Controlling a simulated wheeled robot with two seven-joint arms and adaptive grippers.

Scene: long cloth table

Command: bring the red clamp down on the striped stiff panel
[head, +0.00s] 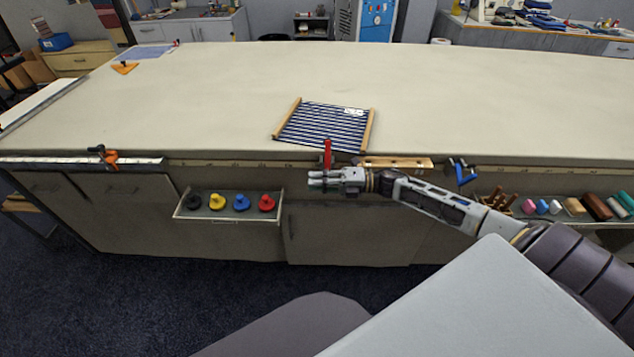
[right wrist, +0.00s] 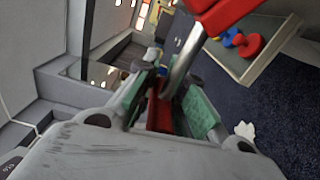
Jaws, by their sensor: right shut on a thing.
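The striped stiff panel (head: 325,128), dark blue and white with a wooden strip on each side, lies on the table near its front edge. My right gripper (head: 320,182) is in front of the table's front edge, just below the panel in the head view. It is shut on the red clamp (head: 327,153), which stands up from the fingers and overlaps the panel's near edge in the picture. I cannot tell whether the clamp touches the panel or table. The red clamp also shows in the right wrist view (right wrist: 228,12), between the green-padded fingers (right wrist: 168,100).
The table (head: 200,100) is mostly bare.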

